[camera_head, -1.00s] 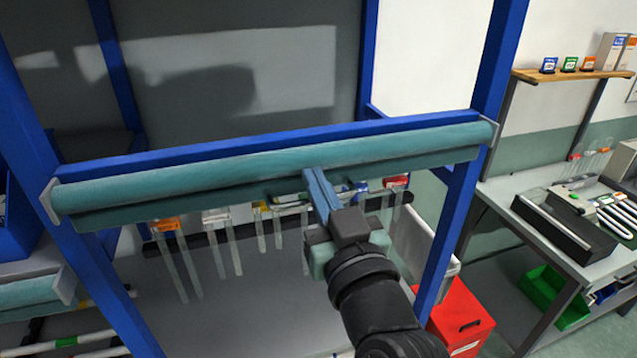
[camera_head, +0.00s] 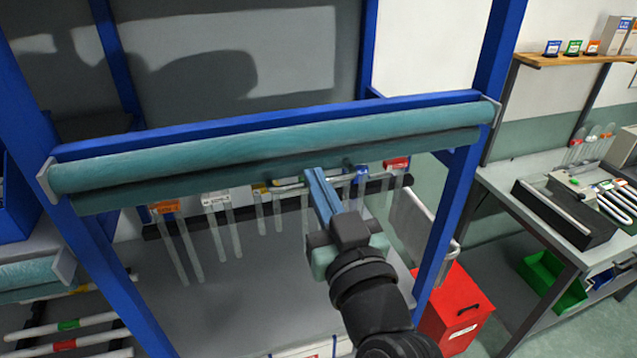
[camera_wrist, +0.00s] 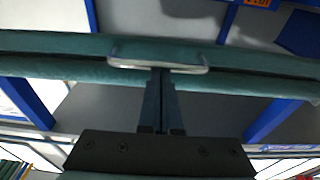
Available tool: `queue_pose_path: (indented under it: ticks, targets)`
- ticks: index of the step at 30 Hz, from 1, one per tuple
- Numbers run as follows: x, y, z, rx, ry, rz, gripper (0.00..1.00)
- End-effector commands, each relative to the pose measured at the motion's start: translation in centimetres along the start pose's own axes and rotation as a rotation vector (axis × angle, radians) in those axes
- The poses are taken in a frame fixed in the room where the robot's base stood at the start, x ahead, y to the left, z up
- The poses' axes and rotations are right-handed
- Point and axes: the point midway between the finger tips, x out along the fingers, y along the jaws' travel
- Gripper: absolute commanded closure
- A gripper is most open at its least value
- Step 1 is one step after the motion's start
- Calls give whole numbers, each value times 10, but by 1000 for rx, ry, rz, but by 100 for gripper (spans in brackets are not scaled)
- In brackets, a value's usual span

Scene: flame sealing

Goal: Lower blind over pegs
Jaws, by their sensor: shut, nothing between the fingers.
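The teal blind (camera_head: 150,168) is rolled along the blue frame's front crossbar, with a short strip hanging below the roll. A pale bar handle (camera_wrist: 125,62) is on its lower edge, also partly seen in the head view (camera_head: 288,187). My gripper (camera_head: 314,172) is shut and empty, its fingertips at the handle; the wrist view shows the fingers (camera_wrist: 160,75) at the handle's middle, contact unclear. Behind and below the blind, clear tubes hang from a row of pegs (camera_head: 228,209) with orange, white, yellow, blue and red labels. My fingers hide some of the middle.
Blue frame posts (camera_head: 470,165) stand on both sides. A grey panel (camera_head: 240,275) lies below the tubes. A red bin (camera_head: 455,310) stands at the lower right, beside a workbench (camera_head: 515,180) with equipment. A second teal roll (camera_head: 30,272) is at the lower left.

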Motion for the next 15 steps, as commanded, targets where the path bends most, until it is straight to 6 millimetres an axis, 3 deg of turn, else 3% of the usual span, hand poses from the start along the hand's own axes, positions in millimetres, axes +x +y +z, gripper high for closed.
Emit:
queue_pose_path:
  ticks: [15]
  targets:
    - [-14, 0, 100, 0, -4, 0, 100]
